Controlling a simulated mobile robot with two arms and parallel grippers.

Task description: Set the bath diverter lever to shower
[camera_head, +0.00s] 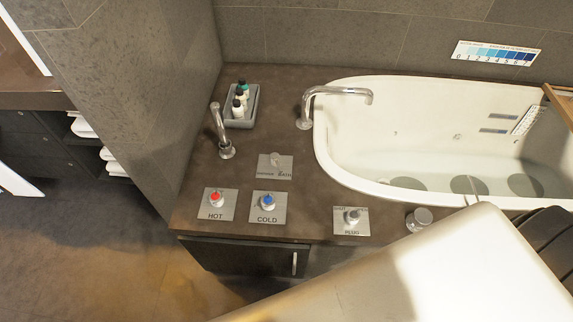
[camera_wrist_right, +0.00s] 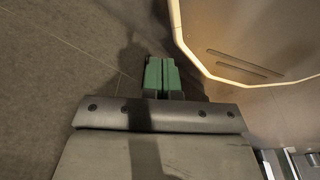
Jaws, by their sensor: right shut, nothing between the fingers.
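The diverter plate with its small lever (camera_head: 275,162) sits on the brown deck left of the bathtub (camera_head: 318,130), above the HOT and COLD plates in the head view. Its lettering is too small to read fully, and I cannot tell the lever's exact setting. In the right wrist view my right gripper (camera_wrist_right: 162,75) has its green fingers together, with nothing between them. It is over a dark tiled surface beside a pale curved rim. My left gripper is in neither view.
The HOT knob (camera_head: 215,199), COLD knob (camera_head: 267,202) and PLUG knob (camera_head: 352,217) line the deck's front. A curved spout (camera_head: 337,92), a shower handset (camera_head: 222,135) and a bottle tray (camera_head: 240,106) stand behind. My pale arm covers the lower right.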

